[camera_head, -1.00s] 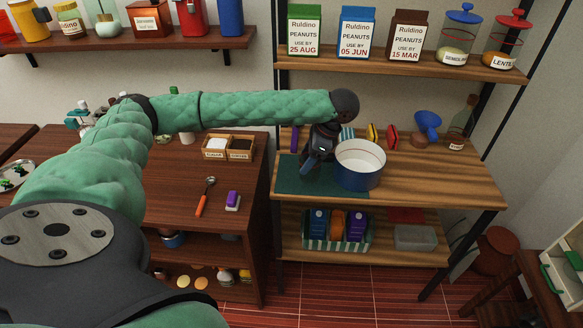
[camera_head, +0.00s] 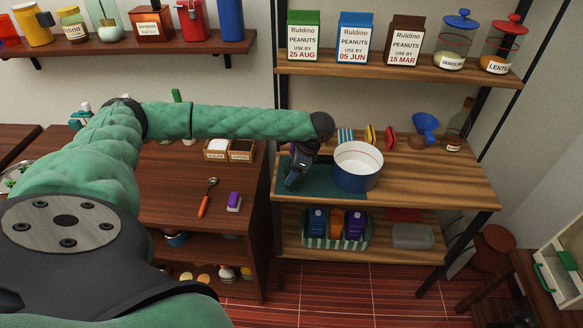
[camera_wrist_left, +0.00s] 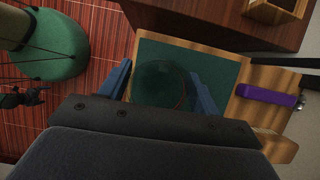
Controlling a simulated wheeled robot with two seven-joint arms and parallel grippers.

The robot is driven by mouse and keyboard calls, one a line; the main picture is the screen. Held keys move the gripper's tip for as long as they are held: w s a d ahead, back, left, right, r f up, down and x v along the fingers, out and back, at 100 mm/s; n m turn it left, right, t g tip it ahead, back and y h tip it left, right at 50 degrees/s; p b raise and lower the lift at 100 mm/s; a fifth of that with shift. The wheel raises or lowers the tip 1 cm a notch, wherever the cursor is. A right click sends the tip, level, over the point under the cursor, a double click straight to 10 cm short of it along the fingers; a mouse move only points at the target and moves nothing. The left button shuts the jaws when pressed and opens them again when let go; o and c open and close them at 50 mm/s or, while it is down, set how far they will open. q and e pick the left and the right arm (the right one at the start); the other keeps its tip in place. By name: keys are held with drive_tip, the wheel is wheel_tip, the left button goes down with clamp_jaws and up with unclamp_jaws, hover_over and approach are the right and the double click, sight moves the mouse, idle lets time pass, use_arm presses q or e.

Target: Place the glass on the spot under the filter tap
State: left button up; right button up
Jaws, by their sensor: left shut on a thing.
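My left gripper (camera_head: 290,183) is over the dark green mat (camera_head: 340,188) on the right wooden shelf, to the left of the blue-and-white pot. In the left wrist view, its two blue fingers stand either side of a round, see-through glass (camera_wrist_left: 161,84), and they are shut on it. The mat (camera_wrist_left: 215,66) shows through and around the glass. I cannot tell whether the glass touches the mat. In the head view the glass cannot be made out at the gripper. No filter tap can be made out. My right gripper is not in view.
The blue-and-white pot (camera_head: 358,180) stands close right of the gripper. A purple item (camera_wrist_left: 265,96) lies beyond the mat. A blue funnel (camera_head: 426,124) and a bottle (camera_head: 458,130) stand at the back right. The shelf's front right is clear. An upper shelf (camera_head: 400,73) holds cartons and jars.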

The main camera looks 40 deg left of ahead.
use_arm(q)
drive_tip(key=shift+f, duration=0.15)
drive_tip(key=o, duration=1.1)
